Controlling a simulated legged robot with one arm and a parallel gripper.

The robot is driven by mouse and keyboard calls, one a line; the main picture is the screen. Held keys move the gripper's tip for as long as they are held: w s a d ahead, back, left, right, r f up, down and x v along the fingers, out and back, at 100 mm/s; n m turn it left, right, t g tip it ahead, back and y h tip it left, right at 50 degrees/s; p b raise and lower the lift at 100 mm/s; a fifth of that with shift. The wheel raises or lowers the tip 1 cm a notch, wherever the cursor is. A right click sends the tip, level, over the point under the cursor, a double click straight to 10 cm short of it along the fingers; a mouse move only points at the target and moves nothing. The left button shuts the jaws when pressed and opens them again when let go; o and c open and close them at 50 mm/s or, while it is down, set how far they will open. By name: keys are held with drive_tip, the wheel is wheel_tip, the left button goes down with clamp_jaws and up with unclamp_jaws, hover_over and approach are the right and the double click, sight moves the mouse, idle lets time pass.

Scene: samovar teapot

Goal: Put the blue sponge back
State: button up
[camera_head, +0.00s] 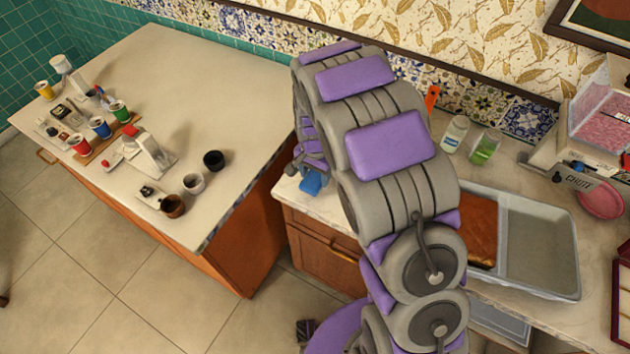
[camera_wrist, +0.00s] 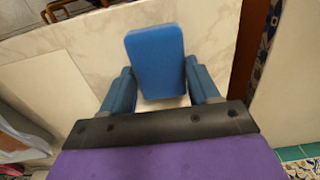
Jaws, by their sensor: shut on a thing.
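The blue sponge (camera_wrist: 155,58) stands between the two blue fingers of my gripper (camera_wrist: 158,88) in the wrist view. The fingers are shut on its sides. In the head view a bit of the sponge (camera_head: 311,183) shows at the left end of the right counter (camera_head: 345,228), with part of my gripper (camera_head: 298,166) just above it. My arm hides much of the gripper there. I cannot tell whether the sponge touches the counter top.
A grey tray (camera_head: 540,245) with a brown board (camera_head: 477,228) lies on the right counter. A clear bottle (camera_head: 455,134) and a green one (camera_head: 486,147) stand near the wall. The left counter (camera_head: 170,75) holds cups and small items; its right side is bare.

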sight(313, 177)
drive_tip(key=f, duration=0.2)
drive_tip(key=f+b, duration=0.1)
drive_tip(key=shift+a+f, duration=0.35)
drive_tip(key=shift+d, duration=0.2)
drive_tip(key=o, duration=1)
drive_tip(key=shift+a, duration=0.1)
